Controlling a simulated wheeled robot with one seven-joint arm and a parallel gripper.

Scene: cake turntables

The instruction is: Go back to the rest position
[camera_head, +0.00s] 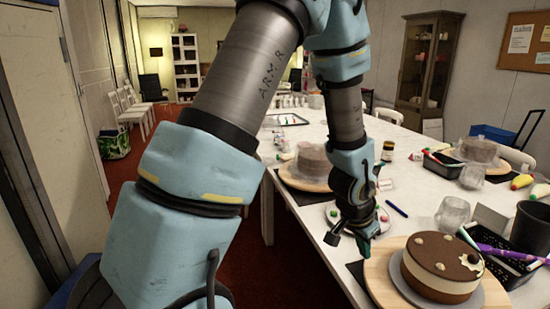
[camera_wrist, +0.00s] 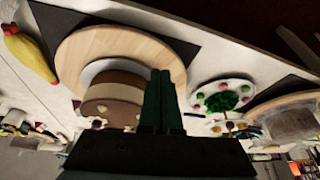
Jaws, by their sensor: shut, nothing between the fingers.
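My gripper (camera_head: 366,246) points downward in the head view, above the table's near edge and just left of a round wooden turntable (camera_head: 381,285). A chocolate-and-cream cake (camera_head: 441,266) with pale decorations stands on that turntable. In the wrist view my gripper's dark green fingers (camera_wrist: 161,98) are together with nothing between them. The wrist picture is turned over; the turntable (camera_wrist: 120,42) and cake (camera_wrist: 112,97) show behind and left of the fingers.
A white plate (camera_head: 333,212) with small coloured pieces lies by my gripper. A second cake (camera_head: 312,163), a dark cup (camera_head: 530,228), a glass (camera_head: 453,214) and a blue pen (camera_head: 397,210) are on the table (camera_head: 420,200). Red floor (camera_head: 285,265) is open left of the table.

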